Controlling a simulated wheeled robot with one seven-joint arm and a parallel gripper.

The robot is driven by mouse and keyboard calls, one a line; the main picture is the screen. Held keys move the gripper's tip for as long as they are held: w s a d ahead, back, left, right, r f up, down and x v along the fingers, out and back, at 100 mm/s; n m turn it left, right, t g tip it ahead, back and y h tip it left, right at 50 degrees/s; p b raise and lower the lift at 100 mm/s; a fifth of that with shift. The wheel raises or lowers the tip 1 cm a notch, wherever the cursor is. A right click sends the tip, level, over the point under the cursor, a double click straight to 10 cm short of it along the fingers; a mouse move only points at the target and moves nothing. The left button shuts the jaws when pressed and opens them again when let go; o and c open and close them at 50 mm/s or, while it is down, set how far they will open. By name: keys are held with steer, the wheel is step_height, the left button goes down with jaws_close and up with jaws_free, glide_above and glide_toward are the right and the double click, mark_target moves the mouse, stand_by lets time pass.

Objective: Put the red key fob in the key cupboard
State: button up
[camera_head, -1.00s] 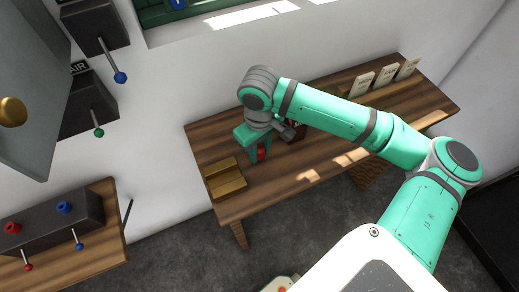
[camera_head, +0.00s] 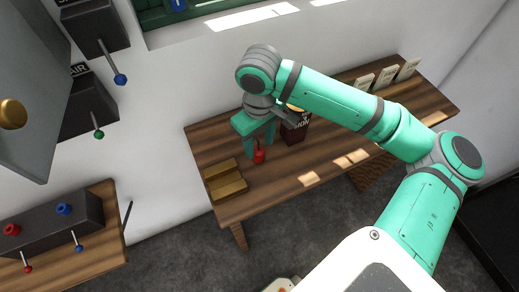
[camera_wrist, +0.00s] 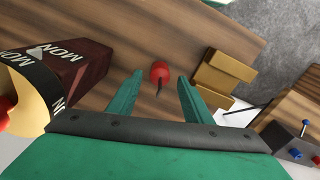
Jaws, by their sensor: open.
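The red key fob (camera_head: 259,157) is on the wooden table, beside a tan wooden block. In the wrist view the fob (camera_wrist: 159,68) shows as a red rounded body with a thin dark stem towards me. My gripper (camera_head: 261,146) is open and empty, pointing down at the fob. In the wrist view its two green fingers (camera_wrist: 160,88) stand either side of the line to the fob, which appears just beyond the tips. I see no clear contact. A green recessed case (camera_head: 152,17) on the wall, cut off at the top, holds a blue tag; it may be the key cupboard.
A dark box with lettering (camera_wrist: 82,62) stands close beside my gripper. The tan stepped block (camera_head: 226,182) is on the other side. Pale cards (camera_head: 387,76) stand at the table's back right. A grey door with a brass knob (camera_head: 12,114) and lever boxes (camera_head: 88,108) are at left.

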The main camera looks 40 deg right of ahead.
mark_target(258, 150)
step_height(258, 150, up, 6)
steer(key=shift+d+f, duration=0.1)
steer(key=shift+o, duration=0.5)
steer(key=shift+r, duration=0.5)
steer(key=n, duration=1.2)
steer(key=a+n, duration=0.1)
steer(key=n, duration=0.5)
steer(key=shift+f, duration=0.35)
step_height(258, 150, down, 5)
steer(key=shift+r, duration=0.1)
steer(key=shift+w+d+f, duration=0.15)
steer(key=shift+f, duration=1.2)
steer(key=shift+w+d+f, duration=0.1)
steer(key=shift+d+f, duration=0.05)
steer(key=shift+f, duration=1.2)
steer(key=shift+s, duration=0.1)
